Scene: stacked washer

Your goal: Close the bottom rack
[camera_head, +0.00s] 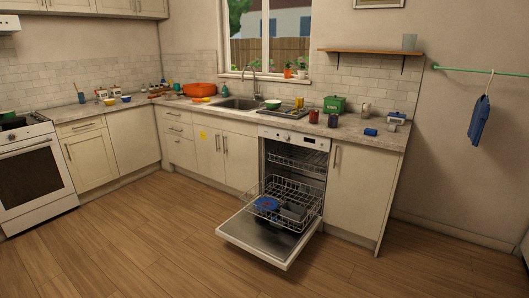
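The dishwasher stands under the counter, right of the middle, with its door (262,243) folded down toward the floor. The bottom rack (284,197) is pulled out over the open door. A blue item (266,204) and a dark grey item (293,211) sit in the bottom rack. The upper rack (296,160) is inside the dishwasher. My gripper is not in view.
The wooden floor (150,240) in front of the dishwasher is clear. Cabinets stand on both sides of it. A white oven (34,180) is at the far left. The counter holds a sink (240,103), a green box (334,104) and several small items.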

